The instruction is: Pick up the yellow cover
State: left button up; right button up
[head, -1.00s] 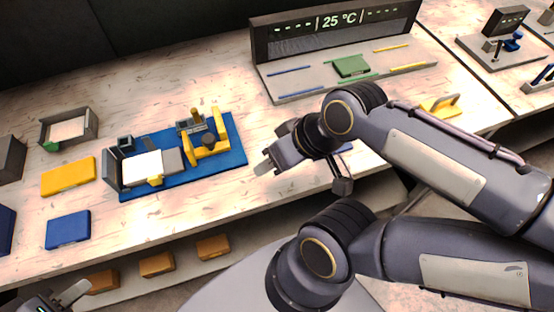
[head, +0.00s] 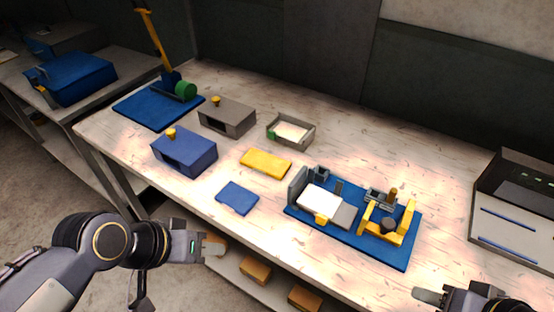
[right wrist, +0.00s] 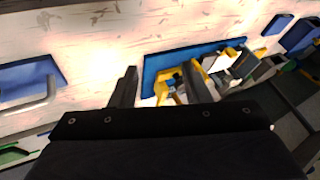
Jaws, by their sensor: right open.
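A flat yellow slab (head: 265,163) lies on the bench left of the blue base plate, between the grey box and the blue slab; I cannot tell whether it is the yellow cover. A yellow plate with a raised handle, seen earlier at the right, is outside the head view now. My left gripper (head: 213,245) is low, over the bench's front edge, apart from the slabs; its jaw opening is unclear. My right gripper (head: 428,296) is at the lower right. In the right wrist view its fingers (right wrist: 161,72) are spread, with nothing seen held between them.
The blue base plate (head: 390,251) bears a press-like fixture with yellow parts (head: 407,222) and a white sheet (head: 319,202). A blue slab (head: 237,198), blue box (head: 184,154), grey box (head: 227,117) and open tray (head: 291,131) stand nearby. A blue handled plate (right wrist: 30,80) shows in the right wrist view.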

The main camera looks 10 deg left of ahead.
aim_at(276, 167)
jog(key=i+j, duration=0.1)
jog(key=j, duration=0.35)
jog(key=i+j, duration=0.1)
jog(key=j, duration=0.35)
jog(key=i+j, duration=0.1)
jog(key=j, duration=0.3)
jog(key=i+j, duration=0.1)
jog(key=j, duration=0.35)
jog(key=i+j, duration=0.1)
jog(key=j, duration=0.35)
jog(key=i+j, duration=0.1)
jog(key=j, duration=0.35)
